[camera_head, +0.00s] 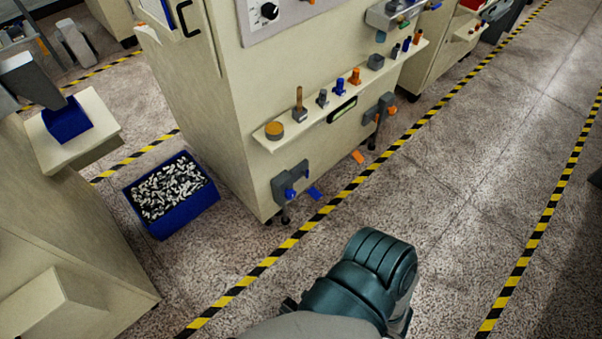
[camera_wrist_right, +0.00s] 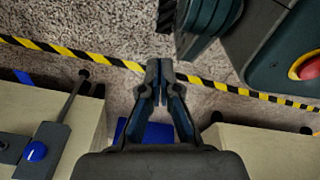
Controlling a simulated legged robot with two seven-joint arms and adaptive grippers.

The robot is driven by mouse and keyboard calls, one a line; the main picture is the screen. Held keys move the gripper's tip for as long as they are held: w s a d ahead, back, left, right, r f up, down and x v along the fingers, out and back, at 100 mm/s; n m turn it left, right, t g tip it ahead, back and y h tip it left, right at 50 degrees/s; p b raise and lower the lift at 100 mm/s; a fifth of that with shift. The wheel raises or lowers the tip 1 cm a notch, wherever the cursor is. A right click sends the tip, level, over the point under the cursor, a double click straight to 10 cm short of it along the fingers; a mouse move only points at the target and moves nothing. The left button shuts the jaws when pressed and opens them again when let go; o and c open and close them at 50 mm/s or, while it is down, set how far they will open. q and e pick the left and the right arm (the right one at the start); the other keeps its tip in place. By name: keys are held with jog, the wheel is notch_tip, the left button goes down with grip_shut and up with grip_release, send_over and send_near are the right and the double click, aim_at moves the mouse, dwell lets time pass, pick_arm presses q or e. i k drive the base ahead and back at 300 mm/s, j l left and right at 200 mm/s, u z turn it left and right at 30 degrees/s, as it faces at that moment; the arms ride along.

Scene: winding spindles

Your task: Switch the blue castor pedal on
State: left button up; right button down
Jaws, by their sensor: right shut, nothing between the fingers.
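The blue castor pedal (camera_head: 314,193) is a small blue plate low at the cabinet's front corner, just above the floor. A grey bracket with a blue knob (camera_head: 290,193) is beside it. In the right wrist view a blue knob (camera_wrist_right: 37,151) on a grey bracket is at the lower left, and a blue flat piece (camera_wrist_right: 22,77), likely the pedal, is partly cut off at the left edge. My right gripper (camera_wrist_right: 160,72) is shut and empty, to the right of that knob and apart from it. Its fingers are not seen in the head view. My left gripper is not in view.
An orange pedal (camera_head: 358,156) is further along the cabinet (camera_head: 225,110). A blue bin (camera_head: 198,215) of small metal parts stands on the floor to the left. A shelf (camera_head: 330,122) with several pegs juts from the cabinet. The striped floor lane (camera_head: 480,170) is clear.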

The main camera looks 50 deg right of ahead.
aim_at(315, 194)
jog(key=l, duration=0.65)
jog(key=l+u, duration=0.1)
jog(key=l, duration=0.55)
jog(key=k+l+u, duration=0.1)
jog(key=l, duration=0.55)
jog(key=k+l, duration=0.1)
jog(key=l, duration=0.55)
jog(key=l+u, duration=0.1)
jog(key=l, duration=0.55)
jog(key=k, duration=0.05)
